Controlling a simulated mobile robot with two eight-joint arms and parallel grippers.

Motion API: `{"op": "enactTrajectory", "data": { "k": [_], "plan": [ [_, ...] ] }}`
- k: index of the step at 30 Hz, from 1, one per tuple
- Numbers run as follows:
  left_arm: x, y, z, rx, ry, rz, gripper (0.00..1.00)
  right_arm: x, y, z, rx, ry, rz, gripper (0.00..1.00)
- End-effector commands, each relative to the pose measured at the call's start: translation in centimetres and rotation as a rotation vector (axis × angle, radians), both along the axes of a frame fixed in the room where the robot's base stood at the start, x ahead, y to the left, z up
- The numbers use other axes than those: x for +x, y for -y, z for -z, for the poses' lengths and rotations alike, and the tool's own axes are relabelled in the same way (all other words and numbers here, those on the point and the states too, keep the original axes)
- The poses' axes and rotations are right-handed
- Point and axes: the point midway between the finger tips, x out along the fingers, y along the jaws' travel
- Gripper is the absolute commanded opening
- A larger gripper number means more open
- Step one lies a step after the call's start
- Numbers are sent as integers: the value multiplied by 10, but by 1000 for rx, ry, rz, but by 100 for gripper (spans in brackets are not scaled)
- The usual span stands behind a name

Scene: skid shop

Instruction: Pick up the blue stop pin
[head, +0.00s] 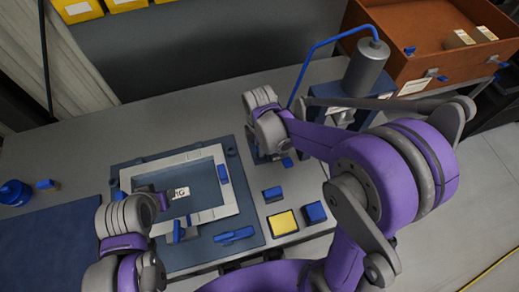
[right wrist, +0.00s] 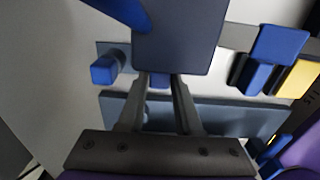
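My right gripper (head: 280,158) is low over the right side of the work fixture, pointing down and partly hidden by its own wrist. In the right wrist view its two fingers (right wrist: 160,85) stand apart. A small blue piece (right wrist: 159,81), which may be the blue stop pin, shows between the fingertips below a dark blue-grey block (right wrist: 180,35). In the head view a small blue piece (head: 287,162) shows beside this gripper. I cannot tell whether the fingers touch it.
A pale rectangular frame (head: 215,155) lies on the blue fixture plate (head: 118,178). Blue blocks (head: 272,193) and (head: 315,211) flank a yellow pad (head: 283,223). A grey cylinder (head: 366,68) with a blue hose and a brown box (head: 395,30) stand behind.

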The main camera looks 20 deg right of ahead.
Motion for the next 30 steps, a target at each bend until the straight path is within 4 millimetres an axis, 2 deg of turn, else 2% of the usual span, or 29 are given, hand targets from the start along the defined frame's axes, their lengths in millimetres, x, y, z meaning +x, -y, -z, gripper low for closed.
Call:
{"op": "enactTrajectory", "data": {
  "k": [1, 5, 19, 23, 30],
  "plan": [
    [0, 0, 0, 0, 0, 0, 52, 0, 0, 0, 0, 0, 0, 22],
    [0, 0, 0, 0, 0, 0, 52, 0, 0, 0, 0, 0, 0, 0],
    [0, 0, -1, 0, 1, 0, 52, 0, 0, -6, 0, 0, 0, 0],
    [1, 0, -3, 0, 2, 0, 52, 0, 0, -20, 0, 0, 0, 0],
    [4, 0, -8, 0, 7, 0, 52, 0, 0, -59, 0, 1, 0, 0]
  ]
}}
